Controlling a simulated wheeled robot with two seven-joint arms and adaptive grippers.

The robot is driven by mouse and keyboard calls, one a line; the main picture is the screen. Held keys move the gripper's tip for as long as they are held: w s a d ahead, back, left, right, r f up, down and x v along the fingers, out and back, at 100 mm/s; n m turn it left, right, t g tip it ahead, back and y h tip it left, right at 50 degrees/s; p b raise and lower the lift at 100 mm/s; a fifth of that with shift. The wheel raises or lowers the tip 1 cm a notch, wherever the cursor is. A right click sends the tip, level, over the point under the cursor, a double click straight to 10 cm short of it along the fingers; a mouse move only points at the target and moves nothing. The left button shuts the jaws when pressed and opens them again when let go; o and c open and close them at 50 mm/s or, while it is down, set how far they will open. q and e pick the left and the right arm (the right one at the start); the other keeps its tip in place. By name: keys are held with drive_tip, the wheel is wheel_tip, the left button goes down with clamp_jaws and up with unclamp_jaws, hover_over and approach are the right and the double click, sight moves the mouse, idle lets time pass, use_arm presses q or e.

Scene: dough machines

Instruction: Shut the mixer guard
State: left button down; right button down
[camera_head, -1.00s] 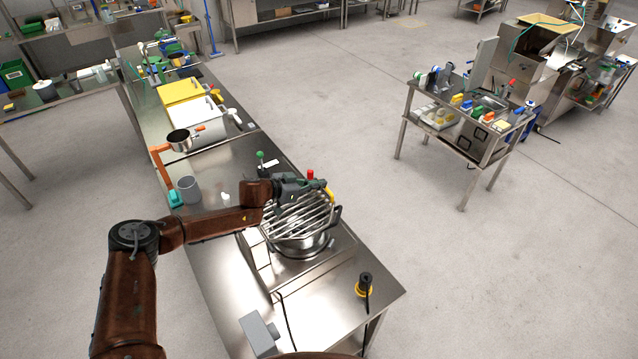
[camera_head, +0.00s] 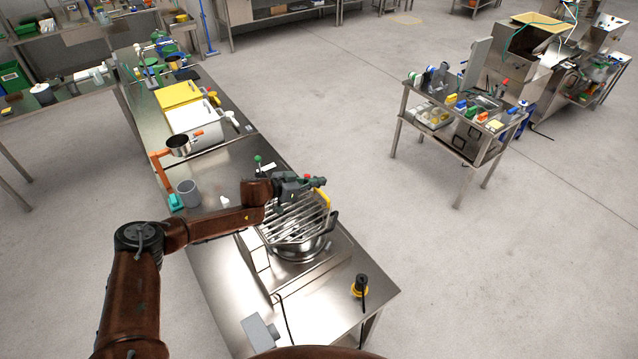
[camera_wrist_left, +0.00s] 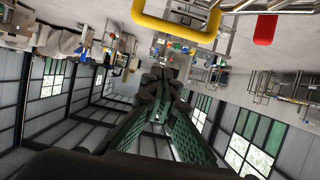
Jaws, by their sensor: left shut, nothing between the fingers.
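The mixer guard (camera_head: 295,222) is a grille of metal bars with a yellow handle (camera_head: 325,199) on its far right side. It stands tilted over the round steel mixer bowl (camera_head: 297,252), whose front shows below the bars. My left gripper (camera_head: 319,182) is shut and empty, just above and behind the guard's top end, near the yellow handle. In the left wrist view the yellow handle (camera_wrist_left: 178,30) passes beyond the dark green fingers (camera_wrist_left: 160,82), apart from them in the picture. Whether the gripper touches the guard I cannot tell. My right gripper is not in view.
A red knob (camera_head: 307,176) shows beside my left gripper. A black and yellow device (camera_head: 361,287) stands at the near right of the steel table (camera_head: 330,312). A grey cup (camera_head: 189,193) and a white box (camera_head: 194,120) stand farther left.

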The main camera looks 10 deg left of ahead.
use_arm(q)
drive_tip(key=b+v, duration=0.1)
drive_tip(key=v, duration=0.9)
drive_tip(key=shift+w+r+b, duration=0.15)
drive_tip(key=shift+r+b, duration=0.05)
drive_tip(key=shift+b, duration=0.15)
